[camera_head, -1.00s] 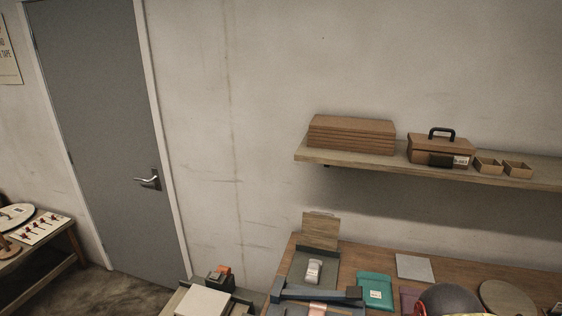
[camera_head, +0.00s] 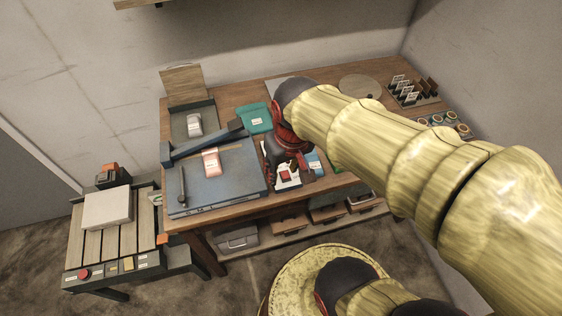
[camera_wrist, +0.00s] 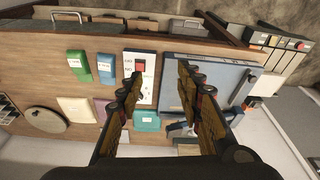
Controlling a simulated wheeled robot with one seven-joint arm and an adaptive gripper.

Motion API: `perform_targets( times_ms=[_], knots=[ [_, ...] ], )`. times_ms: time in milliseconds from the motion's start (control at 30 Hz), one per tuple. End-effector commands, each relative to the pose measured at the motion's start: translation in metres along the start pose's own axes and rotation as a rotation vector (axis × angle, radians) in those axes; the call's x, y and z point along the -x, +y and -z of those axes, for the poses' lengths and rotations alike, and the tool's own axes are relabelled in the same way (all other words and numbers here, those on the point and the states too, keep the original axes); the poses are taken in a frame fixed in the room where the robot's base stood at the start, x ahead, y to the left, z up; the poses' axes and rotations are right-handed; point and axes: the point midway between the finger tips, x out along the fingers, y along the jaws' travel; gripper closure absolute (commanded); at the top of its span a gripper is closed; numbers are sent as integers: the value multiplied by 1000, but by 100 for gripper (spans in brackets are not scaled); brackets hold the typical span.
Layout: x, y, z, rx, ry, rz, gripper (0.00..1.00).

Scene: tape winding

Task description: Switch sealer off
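A blue-grey flat machine with a long bar, which looks like the sealer (camera_head: 235,182), lies on the bench's left part; it also shows in the wrist view (camera_wrist: 222,82). A pink labelled packet (camera_head: 211,161) lies on it. Beside it is a white panel (camera_head: 288,184) with a red switch; in the wrist view the panel (camera_wrist: 146,91) and its red switch (camera_wrist: 139,65) are clear, but the switch position cannot be read. My gripper (camera_head: 287,166) is above the panel, pointing down. Its fingers (camera_wrist: 157,83) are apart, with nothing between them, and the panel shows beyond them.
A teal labelled pouch (camera_head: 255,118) and a tray (camera_head: 193,127) lie behind the machine. A slatted side table (camera_head: 92,243) with a white box (camera_head: 107,207) and a red button stands at the left. Small racks (camera_head: 415,92) are at the bench's far right.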

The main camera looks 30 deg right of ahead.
Motion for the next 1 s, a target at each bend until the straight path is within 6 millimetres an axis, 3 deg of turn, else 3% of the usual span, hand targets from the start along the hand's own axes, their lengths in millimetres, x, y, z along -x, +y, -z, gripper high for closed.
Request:
perform_targets(
  times_ms=[33,300,433,500,633,1000],
  knots=[
    [-19,8,7,-26,-57,-5,62],
    [-116,48,41,-126,-250,-11,62],
    [-155,61,58,-149,-285,-11,62],
    [-166,64,72,-148,-274,-11,62],
    [-165,66,95,-145,-225,-15,62],
    [-213,66,85,-143,-220,-15,62]
  ],
)
